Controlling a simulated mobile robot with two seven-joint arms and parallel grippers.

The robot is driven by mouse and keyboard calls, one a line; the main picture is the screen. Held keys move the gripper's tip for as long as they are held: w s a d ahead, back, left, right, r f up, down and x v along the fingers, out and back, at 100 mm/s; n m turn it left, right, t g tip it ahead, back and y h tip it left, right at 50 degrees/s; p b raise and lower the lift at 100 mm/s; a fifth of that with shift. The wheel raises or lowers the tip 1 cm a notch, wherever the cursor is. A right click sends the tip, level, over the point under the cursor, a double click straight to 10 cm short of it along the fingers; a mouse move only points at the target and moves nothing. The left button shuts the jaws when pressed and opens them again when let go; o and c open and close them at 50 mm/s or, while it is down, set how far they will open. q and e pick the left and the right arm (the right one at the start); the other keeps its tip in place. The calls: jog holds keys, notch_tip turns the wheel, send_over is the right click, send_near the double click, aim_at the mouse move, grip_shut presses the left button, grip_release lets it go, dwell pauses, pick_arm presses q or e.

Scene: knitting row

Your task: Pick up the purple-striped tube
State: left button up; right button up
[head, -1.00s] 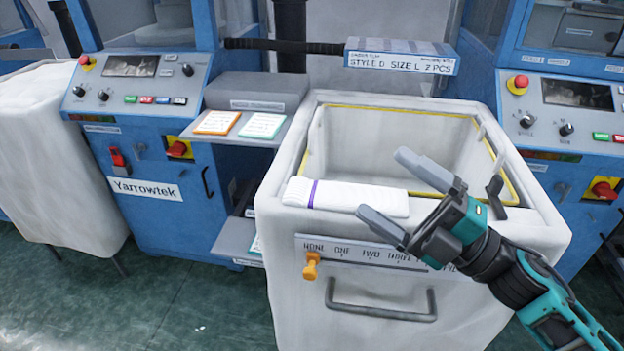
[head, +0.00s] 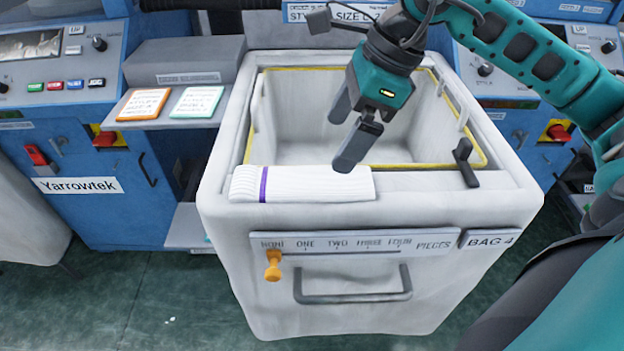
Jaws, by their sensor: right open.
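The purple-striped tube (head: 310,184) is a white ribbed roll with one purple band near its left end. It lies along the front rim of the white bag bin (head: 320,215). My right gripper (head: 346,134) comes in from the upper right and points down over the bin's opening. It is open and empty. Its nearer finger appears just above and behind the right part of the tube; I cannot tell whether it touches. My left gripper is not in view.
A dark upright peg (head: 465,160) stands at the right of the bin's front rim. An orange slider (head: 273,265) and a grey handle (head: 353,297) are on the bin's front. An orange-edged card (head: 143,104) and a green-edged card (head: 196,101) lie on the shelf at left.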

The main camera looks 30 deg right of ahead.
aim_at(313, 178)
jog(key=x, duration=0.9)
jog(key=shift+s+a+r, duration=0.1)
jog(key=shift+a, duration=0.1)
jog(key=shift+c, duration=0.4)
jog(key=c, duration=1)
jog(key=shift+o, duration=0.2)
jog(key=shift+r, duration=0.2)
